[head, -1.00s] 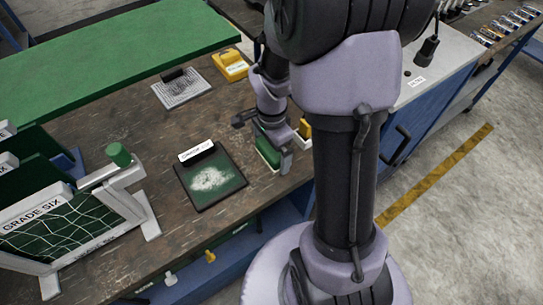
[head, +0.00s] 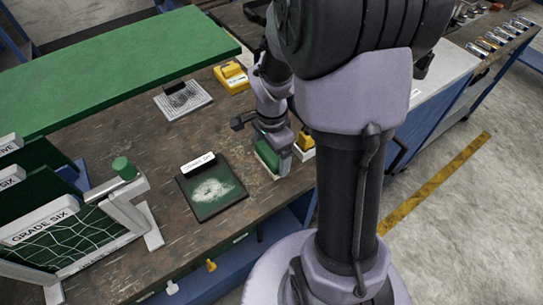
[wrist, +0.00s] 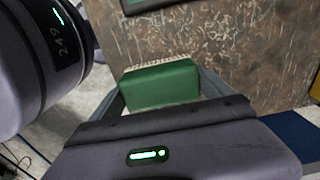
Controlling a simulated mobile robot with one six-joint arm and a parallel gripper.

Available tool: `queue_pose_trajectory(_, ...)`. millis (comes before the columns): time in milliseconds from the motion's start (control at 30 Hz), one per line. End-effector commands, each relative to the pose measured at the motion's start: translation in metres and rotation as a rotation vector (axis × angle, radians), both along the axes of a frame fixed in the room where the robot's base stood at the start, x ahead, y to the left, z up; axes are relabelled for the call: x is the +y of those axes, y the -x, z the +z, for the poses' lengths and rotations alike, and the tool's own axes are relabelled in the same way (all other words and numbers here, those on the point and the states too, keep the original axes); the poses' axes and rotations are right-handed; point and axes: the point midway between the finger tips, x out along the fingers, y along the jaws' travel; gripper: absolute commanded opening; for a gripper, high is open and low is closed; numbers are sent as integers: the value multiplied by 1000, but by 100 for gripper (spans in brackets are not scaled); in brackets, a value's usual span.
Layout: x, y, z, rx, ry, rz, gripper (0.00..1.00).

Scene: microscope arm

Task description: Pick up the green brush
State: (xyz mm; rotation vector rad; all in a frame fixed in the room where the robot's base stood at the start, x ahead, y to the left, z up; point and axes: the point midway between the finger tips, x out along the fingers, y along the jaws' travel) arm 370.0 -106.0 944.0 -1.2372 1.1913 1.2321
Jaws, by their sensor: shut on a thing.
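The green brush (head: 265,152) has a green block back and pale bristles. It is at the right part of the brown workbench (head: 150,140), near its front edge. My gripper (head: 277,166) is at the brush, with one finger showing on its right side in the head view. In the wrist view the brush (wrist: 160,84) sits between my two fingers, its bristles on the far side. My gripper is shut on it. Whether the brush touches the bench is hard to tell.
A dark tray with white powder (head: 212,187) lies left of the brush. A yellow brush with pale bristles (head: 303,145) stands close on the right. A grey mesh plate (head: 184,101) and a yellow block (head: 232,77) lie farther back. Green boards and a netted frame (head: 75,235) stand at left.

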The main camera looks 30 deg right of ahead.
Motion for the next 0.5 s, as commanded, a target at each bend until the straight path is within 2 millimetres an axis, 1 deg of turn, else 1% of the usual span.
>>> queue_pose_trajectory(33,3,11,1,4,-2,-1,46)
queue_pose_trajectory(167,9,40,4,4,-2,-1,46)
queue_pose_trajectory(267,15,65,6,3,-1,-2,46)
queue_pose_trajectory(400,24,102,8,2,-1,-2,46)
queue_pose_trajectory(433,25,107,5,-1,0,-1,46)
queue_pose_trajectory(500,25,107,-2,-4,2,0,46)
